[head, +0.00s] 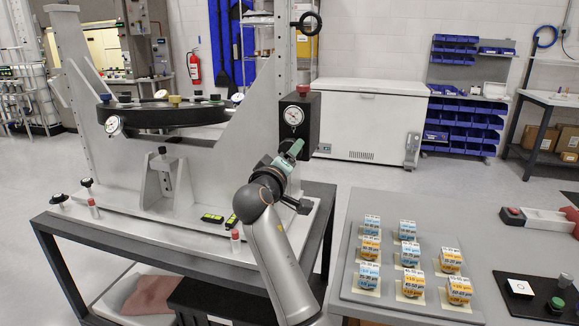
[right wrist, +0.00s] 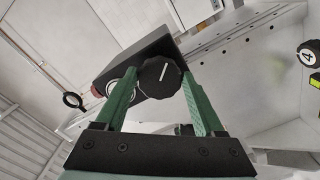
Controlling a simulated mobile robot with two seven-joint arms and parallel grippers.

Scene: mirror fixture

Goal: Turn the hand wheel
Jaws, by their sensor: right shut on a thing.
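The hand wheel (right wrist: 160,76), a black ridged knob with a white line, sits beside the black block (right wrist: 150,52) in the right wrist view. The line tilts slightly to the right. My right gripper (right wrist: 160,82) has its green fingers on either side of the wheel, shut on it. In the head view my right gripper (head: 292,150) is just below the gauge on the black block (head: 313,112), and it hides the wheel there. My left gripper is not in view.
A grey fixture with a round black-rimmed mirror mount (head: 165,114) stands on the left table. Several labelled blocks sit on a grey tray (head: 425,306) at right. A red-and-white box (head: 540,218) and a black panel with a green button (head: 535,302) lie further right.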

